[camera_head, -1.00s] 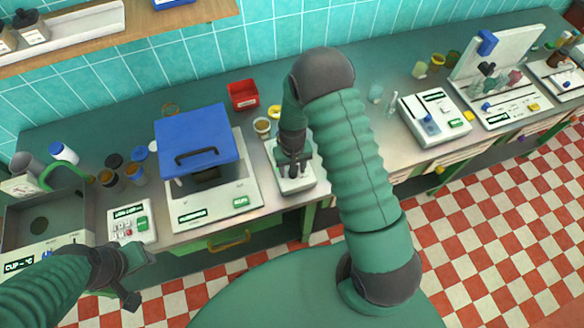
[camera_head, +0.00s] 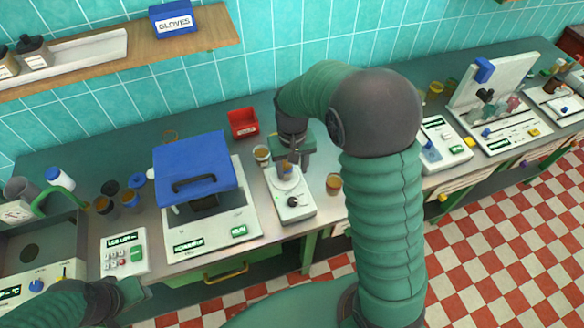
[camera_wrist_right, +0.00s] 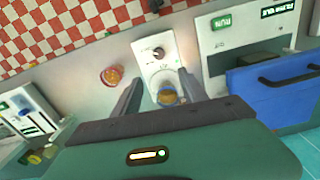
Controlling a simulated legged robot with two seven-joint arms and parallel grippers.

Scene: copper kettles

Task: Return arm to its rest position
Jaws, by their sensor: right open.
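My right gripper (camera_head: 290,157) is open above a small white device (camera_head: 295,205) with a black knob. An amber-filled jar (camera_head: 286,171) stands on the device's round plate. In the right wrist view the open fingers of the right gripper (camera_wrist_right: 165,95) lie to either side of the jar (camera_wrist_right: 167,97), with nothing seen held. My right arm arches up from the lower right and covers part of the counter. My left gripper (camera_head: 128,292) is low at the left; its finger opening is unclear.
A large white machine (camera_head: 222,240) with a blue lid (camera_head: 195,160) stands left of the device. An amber cup (camera_head: 333,184) stands just right of it. A red bin (camera_head: 243,122) and a small jar (camera_head: 261,154) are behind. A shelf (camera_head: 190,42) hangs above.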

